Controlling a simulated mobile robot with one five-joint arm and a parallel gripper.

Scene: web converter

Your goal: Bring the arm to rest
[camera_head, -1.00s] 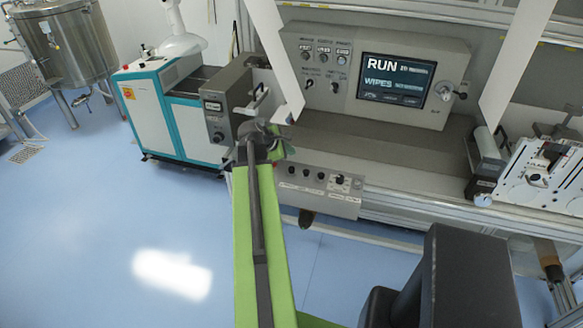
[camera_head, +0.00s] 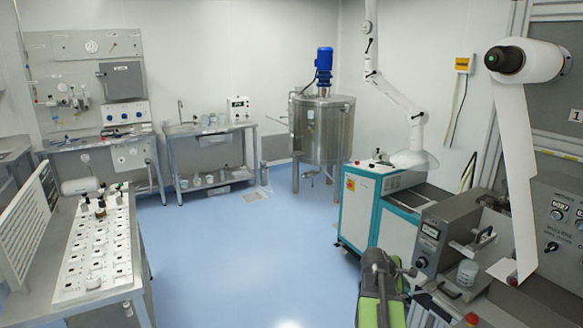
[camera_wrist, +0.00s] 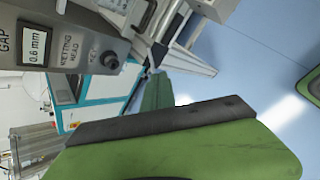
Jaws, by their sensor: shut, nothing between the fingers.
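My gripper (camera_head: 396,268) is at the lower right of the head view, at the end of my green and dark arm. It is small and partly hidden there, just in front of the grey wetting head (camera_head: 432,235). The gripper is shut with nothing held. In the wrist view, green and dark parts of my own arm fill the lower half. The wetting head (camera_wrist: 100,45) is at the upper left there, its panel reading 0.6 mm, apart from these parts.
A white and teal cabinet (camera_head: 378,222) stands behind the wetting head. A white web hangs from a roll (camera_head: 540,62) at the right. A clear jar (camera_head: 467,272) is by the wetting head. A bench (camera_head: 70,290) is at the left. Blue floor (camera_head: 240,240) between is open.

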